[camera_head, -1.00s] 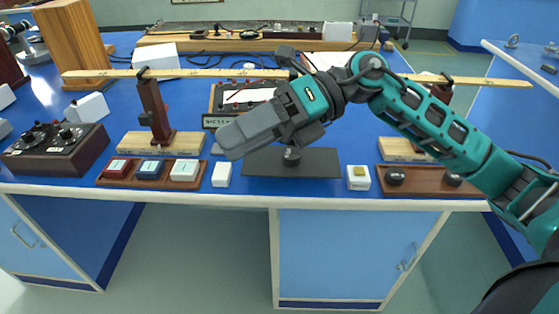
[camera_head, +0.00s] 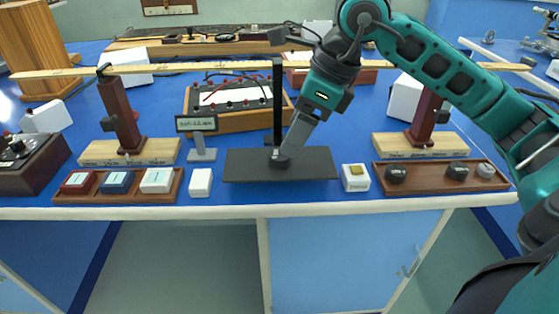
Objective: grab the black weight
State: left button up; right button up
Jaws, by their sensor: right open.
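A small black round weight (camera_head: 278,161) sits on a flat black plate (camera_head: 318,166) at the middle of the bench's front. My right gripper (camera_head: 289,150) points down at it, with the fingertips right at the weight and overlapping its top in the picture. The jaws are open; the fingers are seen edge-on, so I cannot tell whether they are around the weight or touch it. Two more dark weights, one at left (camera_head: 396,174) and one near the middle (camera_head: 457,171), lie in a brown wooden tray (camera_head: 427,182) at right. My left gripper is out of view.
A black upright post (camera_head: 277,90) stands behind the plate. A long wooden ruler (camera_head: 190,69) spans the bench on two brown supports. A small sign (camera_head: 197,124), a white block with a yellow top (camera_head: 355,178) and a white block (camera_head: 200,182) stand nearby.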

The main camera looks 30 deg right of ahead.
aim_at(280, 159)
jog(key=b+x, duration=0.1)
jog(key=x, duration=0.4)
jog(key=shift+w+a+f, duration=0.1)
jog(key=shift+w+a, duration=0.1)
jog(key=shift+w, duration=0.05)
jog(key=c, duration=1.3)
